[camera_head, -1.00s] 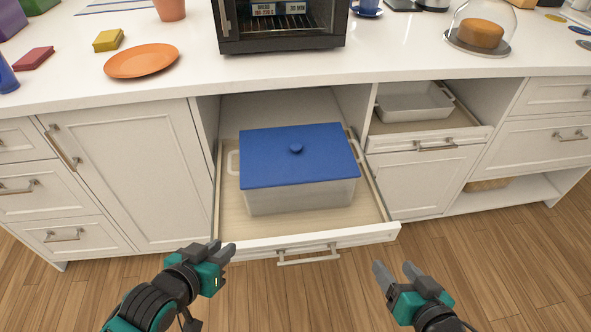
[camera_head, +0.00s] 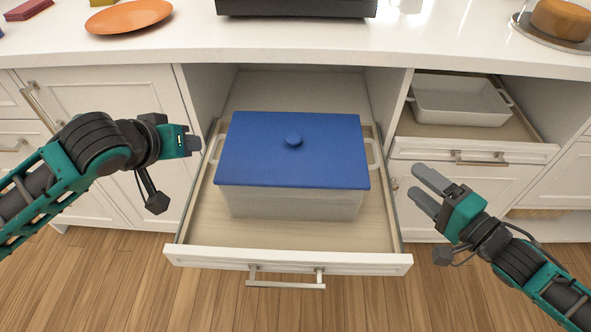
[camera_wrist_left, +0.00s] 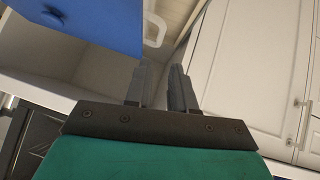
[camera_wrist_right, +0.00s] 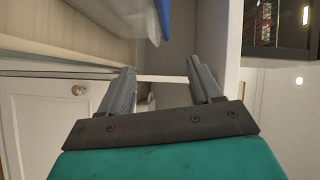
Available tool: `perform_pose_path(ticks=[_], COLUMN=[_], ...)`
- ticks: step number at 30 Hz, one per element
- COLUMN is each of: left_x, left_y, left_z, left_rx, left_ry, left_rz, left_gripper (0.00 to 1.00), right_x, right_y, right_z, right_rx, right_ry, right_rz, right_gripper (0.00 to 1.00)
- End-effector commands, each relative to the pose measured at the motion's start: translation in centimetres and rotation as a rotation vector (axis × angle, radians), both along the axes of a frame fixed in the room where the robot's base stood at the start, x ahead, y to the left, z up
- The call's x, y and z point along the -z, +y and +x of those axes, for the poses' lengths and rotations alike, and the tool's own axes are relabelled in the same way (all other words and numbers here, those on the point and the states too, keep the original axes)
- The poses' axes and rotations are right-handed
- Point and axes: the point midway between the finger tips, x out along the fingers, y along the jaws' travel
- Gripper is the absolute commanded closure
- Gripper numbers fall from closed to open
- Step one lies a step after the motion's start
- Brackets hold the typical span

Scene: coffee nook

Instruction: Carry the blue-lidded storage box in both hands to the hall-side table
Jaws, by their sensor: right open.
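The storage box (camera_head: 290,203) has pale translucent walls, a blue lid (camera_head: 255,150) with a round knob, and a white loop handle at each end. It sits in the pulled-out drawer (camera_head: 215,257). My left gripper (camera_head: 194,144) is just left of the box's left handle, apart from it. In the left wrist view its fingers (camera_wrist_left: 160,70) have a narrow empty gap, with the handle (camera_wrist_left: 154,30) beyond them. My right gripper (camera_head: 420,188) is open and empty, right of the drawer and lower than the right handle (camera_head: 375,155). In the right wrist view its fingers (camera_wrist_right: 160,70) are wide apart.
The white counter (camera_head: 300,45) overhangs behind the drawer, with an orange plate (camera_head: 128,16) and a dark oven (camera_head: 295,6) on it. A second drawer with a white tray (camera_head: 460,103) stands open at right. The wooden floor (camera_head: 200,300) in front is clear.

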Motion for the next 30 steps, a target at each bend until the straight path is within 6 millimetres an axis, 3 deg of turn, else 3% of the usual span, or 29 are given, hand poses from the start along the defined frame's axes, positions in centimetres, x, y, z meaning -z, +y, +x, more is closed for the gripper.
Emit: perform_pose_path(ticks=[13,30], left_x=[0.9,7.4], left_y=[-0.2,-1.3], left_z=[0.9,7.7], left_rx=[0.0,0.001], left_ry=[0.001,0.0], left_rz=[-0.003,-0.001], left_gripper=[0.76,0.76], right_x=[0.1,1.1], right_y=[0.8,6.4], right_z=[1.1,8.7], right_rx=[0.002,0.0], right_ry=[-0.001,-0.003], right_rz=[0.002,0.0], right_gripper=[0.36,0.36])
